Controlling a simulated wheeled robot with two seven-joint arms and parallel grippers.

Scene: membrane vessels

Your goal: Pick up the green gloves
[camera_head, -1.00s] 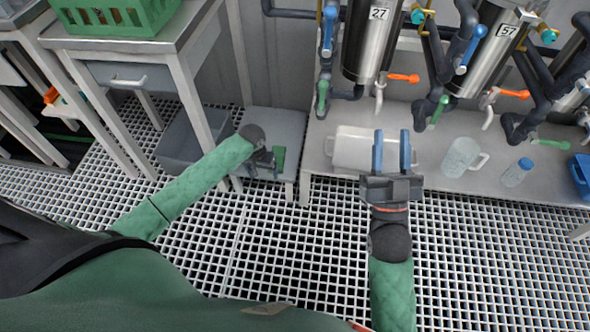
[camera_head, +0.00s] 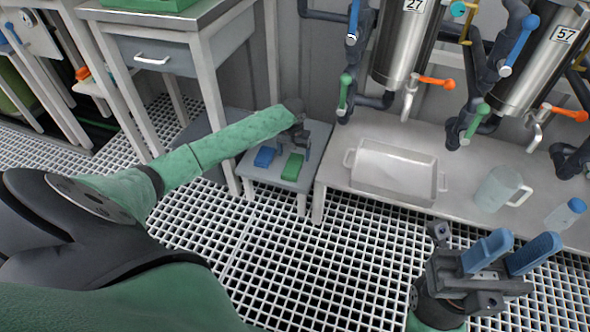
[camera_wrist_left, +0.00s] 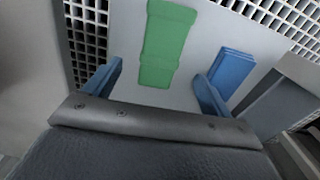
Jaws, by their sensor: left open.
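The green gloves (camera_head: 292,167) lie as a flat bundle on a small low grey table. They also show in the left wrist view (camera_wrist_left: 165,45), at the top, ahead of the gap between my fingers. My left gripper (camera_head: 300,138) is above that table, close to the gloves. In the left wrist view its blue fingers (camera_wrist_left: 158,72) are spread wide with nothing between them. The gloves look apart from both fingers. My right gripper (camera_head: 528,239) is at the lower right of the head view, its two blue fingers apart and empty.
Blue gloves (camera_head: 264,157) lie left of the green ones, and appear beside my right-hand finger in the wrist view (camera_wrist_left: 236,68). A table leg (camera_head: 214,110) stands left of the low table (camera_head: 270,180). A bench (camera_head: 350,190) with a tray (camera_head: 395,168) and jug (camera_head: 497,187) stands right.

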